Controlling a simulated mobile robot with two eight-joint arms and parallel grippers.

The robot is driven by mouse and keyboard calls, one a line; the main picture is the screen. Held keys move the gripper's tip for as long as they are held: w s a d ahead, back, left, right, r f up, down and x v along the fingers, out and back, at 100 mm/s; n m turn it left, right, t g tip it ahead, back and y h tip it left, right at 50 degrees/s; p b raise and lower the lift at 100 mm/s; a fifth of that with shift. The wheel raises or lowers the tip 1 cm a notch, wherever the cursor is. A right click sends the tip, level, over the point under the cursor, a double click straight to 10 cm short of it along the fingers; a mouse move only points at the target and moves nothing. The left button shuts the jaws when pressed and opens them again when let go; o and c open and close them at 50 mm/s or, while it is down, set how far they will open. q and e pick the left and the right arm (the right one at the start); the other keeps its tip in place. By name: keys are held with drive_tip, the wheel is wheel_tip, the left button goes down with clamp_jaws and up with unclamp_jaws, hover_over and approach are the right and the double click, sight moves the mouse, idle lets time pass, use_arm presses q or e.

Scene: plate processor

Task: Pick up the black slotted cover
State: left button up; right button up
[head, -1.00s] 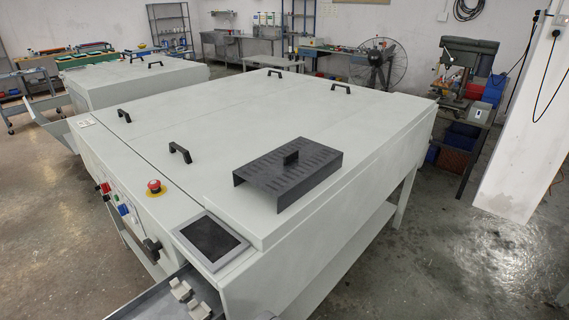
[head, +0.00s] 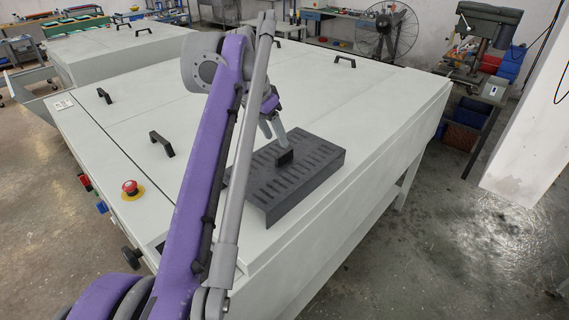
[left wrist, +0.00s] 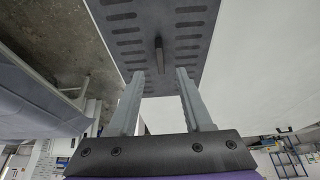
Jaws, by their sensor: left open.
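The black slotted cover (head: 318,157) lies flat on the white top of the machine, with a small black block handle (head: 284,157) standing up at its middle. My left gripper (head: 276,138) is just above the handle, pointing down. In the left wrist view the two grey fingers (left wrist: 161,76) are spread apart, with nothing between their tips. The handle (left wrist: 159,56) lies just past the tips, in line with the gap, and the slotted face of the cover (left wrist: 128,22) is behind it. My left arm hides the cover's left edge. My right gripper is not in view.
The white machine top (head: 345,105) is mostly bare around the cover. Several black handles stand on it, one (head: 162,144) left of my arm. A red emergency button (head: 131,188) is at the front left. A drill press (head: 484,38) stands apart at the right.

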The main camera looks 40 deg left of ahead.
sight(284, 154)
use_arm(q)
drive_tip(key=shift+w+d+f, duration=0.1)
drive_tip(key=shift+d+f, duration=0.05)
drive_tip(key=shift+f, duration=0.75)
drive_tip(key=x, duration=0.5)
drive_tip(key=shift+w+f, duration=0.2)
drive_tip(key=shift+w, duration=0.15)
clamp_jaws()
idle(0.4)
